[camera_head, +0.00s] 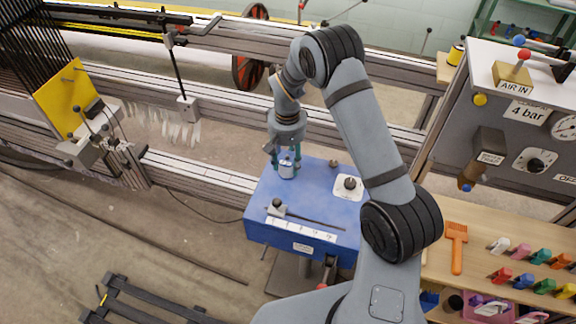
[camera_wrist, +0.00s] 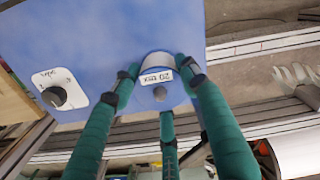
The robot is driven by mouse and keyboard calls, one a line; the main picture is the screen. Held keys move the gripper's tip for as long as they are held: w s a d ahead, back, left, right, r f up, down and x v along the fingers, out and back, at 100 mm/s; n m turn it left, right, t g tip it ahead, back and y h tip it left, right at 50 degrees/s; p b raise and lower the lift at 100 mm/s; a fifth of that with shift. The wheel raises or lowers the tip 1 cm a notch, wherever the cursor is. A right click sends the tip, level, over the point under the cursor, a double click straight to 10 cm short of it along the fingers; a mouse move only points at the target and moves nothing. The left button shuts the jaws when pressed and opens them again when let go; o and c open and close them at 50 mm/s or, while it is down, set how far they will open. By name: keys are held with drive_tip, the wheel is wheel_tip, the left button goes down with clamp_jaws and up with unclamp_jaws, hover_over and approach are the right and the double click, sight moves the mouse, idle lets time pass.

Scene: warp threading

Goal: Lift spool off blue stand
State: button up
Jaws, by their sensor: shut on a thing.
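A small pale grey spool (camera_head: 287,169) is at the upper left of the blue stand (camera_head: 262,205). In the wrist view the spool (camera_wrist: 157,62) carries a white label reading "20 tex", and a round grey end shows below it. My gripper (camera_head: 283,161) comes down from above with its teal fingers around the spool. In the wrist view the fingers of my gripper (camera_wrist: 160,88) are closed in on its sides. I cannot tell whether the spool touches the blue top. The spool's far side is hidden.
A white plate with a dark knob (camera_head: 348,187) is on the stand, right of the spool. A black lever (camera_head: 310,217) lies near its front. A loom rail (camera_head: 200,172) runs behind and left. A panel with gauges (camera_head: 520,130) and a wooden shelf (camera_head: 480,235) stand at right.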

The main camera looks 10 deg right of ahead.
drive_tip(key=shift+r+p, duration=3.65)
drive_tip(key=shift+r, duration=1.85)
